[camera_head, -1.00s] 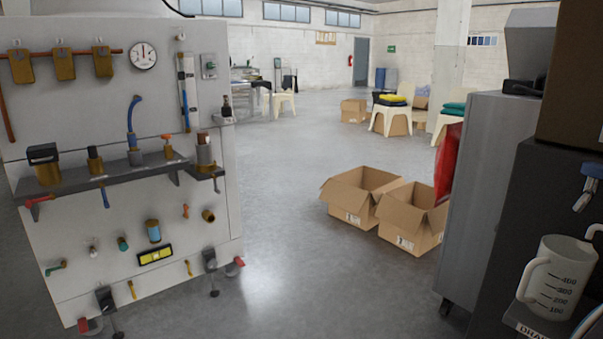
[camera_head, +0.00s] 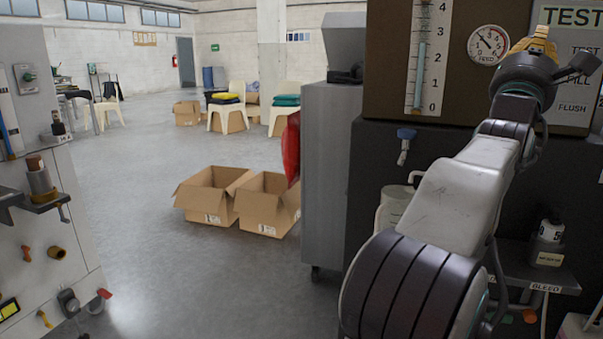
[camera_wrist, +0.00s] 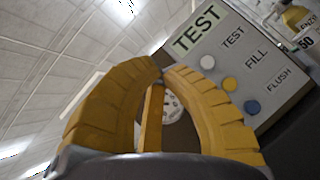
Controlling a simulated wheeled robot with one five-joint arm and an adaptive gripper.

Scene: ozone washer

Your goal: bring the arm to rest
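My arm rises through the right of the head view, and my gripper (camera_head: 540,42) is at its far end, in front of the brown panel (camera_head: 455,62) near the TEST sign (camera_head: 572,18). In the wrist view the yellow fingers of my gripper (camera_wrist: 161,70) curve together and their tips meet or nearly meet. I see no held object between them. The round dial (camera_wrist: 172,108) shows through the gap behind the fingers. The TEST sign also shows in the wrist view (camera_wrist: 230,42), with white, yellow and blue buttons.
A feed gauge (camera_head: 488,45) and a level scale (camera_head: 429,58) are on the brown panel. A measuring jug (camera_head: 393,207) is partly hidden by my arm. A bottle (camera_head: 548,242) stands on the BLEED shelf. Open cardboard boxes (camera_head: 265,208) lie on the floor, with free floor around them.

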